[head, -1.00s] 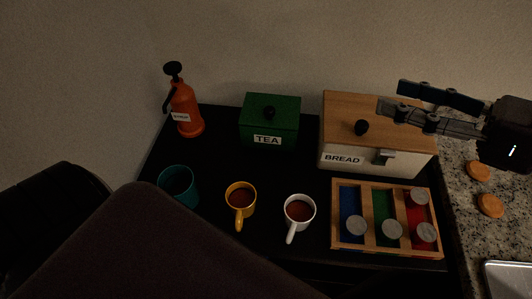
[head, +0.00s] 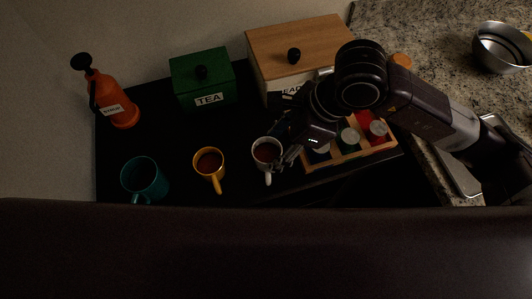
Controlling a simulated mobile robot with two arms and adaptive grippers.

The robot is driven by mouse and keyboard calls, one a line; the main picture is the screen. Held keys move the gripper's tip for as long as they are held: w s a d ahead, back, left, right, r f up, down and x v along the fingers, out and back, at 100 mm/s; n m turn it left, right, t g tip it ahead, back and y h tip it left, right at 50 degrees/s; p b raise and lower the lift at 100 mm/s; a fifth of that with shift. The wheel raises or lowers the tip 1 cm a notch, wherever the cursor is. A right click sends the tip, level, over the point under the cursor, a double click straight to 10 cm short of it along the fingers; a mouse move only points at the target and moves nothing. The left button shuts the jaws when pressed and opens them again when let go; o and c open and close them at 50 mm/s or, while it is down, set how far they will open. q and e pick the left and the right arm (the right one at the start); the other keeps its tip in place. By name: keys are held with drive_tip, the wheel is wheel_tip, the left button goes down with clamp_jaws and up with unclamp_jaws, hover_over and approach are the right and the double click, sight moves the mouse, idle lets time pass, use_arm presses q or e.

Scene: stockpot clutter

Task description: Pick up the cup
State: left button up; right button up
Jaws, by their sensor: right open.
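Three cups stand on the black surface in the head view. The white cup (head: 264,154) holds a dark red-brown drink, and its handle points toward me. The yellow cup (head: 209,162) also holds a dark drink, and its handle points toward me. The teal cup (head: 145,179) stands at the left; its inside is dark. My right gripper (head: 279,148) is open at the right side of the white cup, with its fingers close to the rim and handle. I cannot tell whether they touch it. My left gripper is not in view.
An orange pump bottle (head: 116,105), a green TEA box (head: 203,82) and a wooden-lidded bread box (head: 290,45) stand behind the cups. A sorting tray (head: 344,158) with discs is partly hidden under my right arm. A metal bowl (head: 501,48) is on the stone counter.

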sight(268, 160)
drive_tip(key=shift+p+x, duration=0.4)
drive_tip(key=shift+x, duration=1.4)
drive_tip(key=c, duration=1)
drive_tip(key=shift+r, duration=0.1)
drive_tip(key=shift+r, duration=0.15)
